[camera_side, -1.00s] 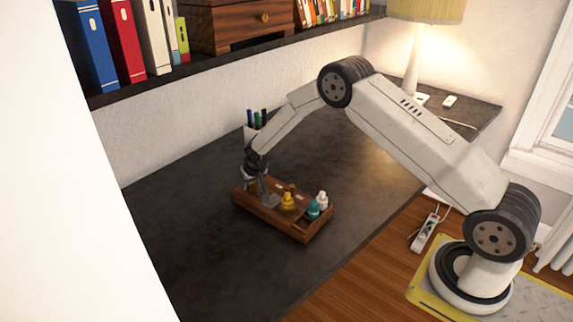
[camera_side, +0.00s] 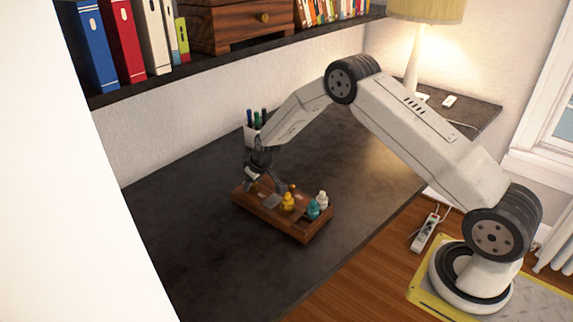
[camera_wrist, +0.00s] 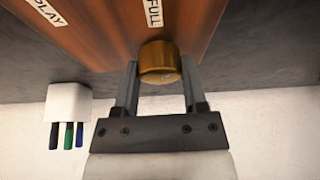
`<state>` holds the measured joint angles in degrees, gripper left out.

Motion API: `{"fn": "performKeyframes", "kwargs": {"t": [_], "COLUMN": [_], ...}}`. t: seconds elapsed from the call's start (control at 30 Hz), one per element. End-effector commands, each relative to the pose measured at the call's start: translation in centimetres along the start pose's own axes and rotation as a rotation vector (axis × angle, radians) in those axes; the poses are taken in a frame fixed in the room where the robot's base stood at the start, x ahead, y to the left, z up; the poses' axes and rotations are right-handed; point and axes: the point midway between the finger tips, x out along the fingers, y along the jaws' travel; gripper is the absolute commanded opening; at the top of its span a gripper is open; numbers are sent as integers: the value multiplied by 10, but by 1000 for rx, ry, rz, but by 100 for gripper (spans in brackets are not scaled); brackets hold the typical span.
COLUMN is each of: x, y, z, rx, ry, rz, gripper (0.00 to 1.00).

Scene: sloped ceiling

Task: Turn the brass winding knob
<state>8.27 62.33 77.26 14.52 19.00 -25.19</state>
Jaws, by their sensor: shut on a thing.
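The brass winding knob (camera_wrist: 159,62) is a round brass piece on the wooden box, near a label reading FULL in the wrist view. My gripper (camera_wrist: 160,72) has one finger on each side of the knob and is shut on it. The wooden box (camera_side: 272,220) lies on the dark desk in the side view and also fills the top of the wrist view (camera_wrist: 105,35). In the side view my gripper (camera_side: 266,184) is at the box's far left end, where the fingers largely hide the knob.
Yellow (camera_side: 287,203), teal (camera_side: 313,209) and white (camera_side: 322,198) figures stand on the box, right of my gripper. A white cup with pens (camera_side: 252,133) stands behind my wrist and also shows in the wrist view (camera_wrist: 68,104). The desk's front left (camera_side: 215,265) is clear.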

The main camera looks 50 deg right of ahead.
Motion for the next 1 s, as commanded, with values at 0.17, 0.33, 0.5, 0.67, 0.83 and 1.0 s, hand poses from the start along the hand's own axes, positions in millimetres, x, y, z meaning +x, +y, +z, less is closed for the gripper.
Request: {"fn": "performKeyframes", "kwargs": {"t": [0.17, 0.33, 0.5, 0.67, 0.83, 1.0], "x": [1, 1, 1, 1, 1, 1], "y": [0, 1, 1, 2, 2, 2], "z": [2, 2, 2, 2, 2, 1], "rx": [-71, -145, -222, -304, -400, -501], "ry": [-5, -5, -5, -4, -4, -3], "rz": [-32, -62, -95, -129, -168, -211], "gripper": [0, 0, 0, 0, 0, 0]}}
